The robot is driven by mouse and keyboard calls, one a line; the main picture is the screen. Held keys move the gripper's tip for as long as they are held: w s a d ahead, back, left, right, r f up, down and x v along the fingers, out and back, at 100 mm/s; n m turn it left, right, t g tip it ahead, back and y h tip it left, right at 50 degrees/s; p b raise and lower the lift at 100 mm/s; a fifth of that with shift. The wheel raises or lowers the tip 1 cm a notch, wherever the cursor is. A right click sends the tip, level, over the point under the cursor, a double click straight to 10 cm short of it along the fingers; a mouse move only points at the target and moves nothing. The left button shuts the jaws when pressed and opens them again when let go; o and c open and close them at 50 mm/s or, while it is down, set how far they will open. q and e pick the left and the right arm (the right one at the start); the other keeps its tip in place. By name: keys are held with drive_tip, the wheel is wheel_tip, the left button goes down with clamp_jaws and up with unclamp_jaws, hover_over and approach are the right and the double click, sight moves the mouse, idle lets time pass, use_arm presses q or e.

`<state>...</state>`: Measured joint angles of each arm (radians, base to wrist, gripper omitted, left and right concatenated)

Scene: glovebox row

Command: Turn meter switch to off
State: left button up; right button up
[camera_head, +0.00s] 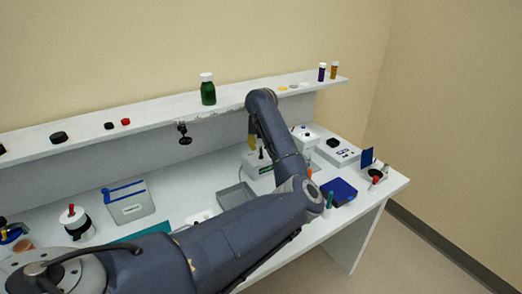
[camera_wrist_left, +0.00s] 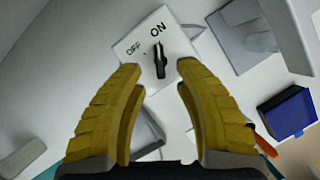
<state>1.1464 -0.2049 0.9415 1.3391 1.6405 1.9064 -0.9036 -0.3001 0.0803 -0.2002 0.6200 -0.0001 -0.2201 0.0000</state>
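The meter switch (camera_wrist_left: 160,62) is a black lever on a white plate (camera_wrist_left: 134,46) marked ON and OFF in the left wrist view. Its lever points toward the ON mark. A yellow finger of my left gripper (camera_head: 252,142) shows above the meter in the head view. I cannot tell the exact height gap. My right gripper is not in view.
A grey tray (camera_head: 223,201) lies in front of the meter. A dark blue box (camera_head: 339,187) and a white device (camera_head: 340,150) stand to the right. A shelf (camera_head: 160,112) runs behind, with a green bottle (camera_head: 208,90) on it.

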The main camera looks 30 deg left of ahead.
sight(261, 149)
use_arm(q)
drive_tip(key=shift+x, duration=2)
drive_tip(key=shift+c, duration=0.2)
clamp_jaws()
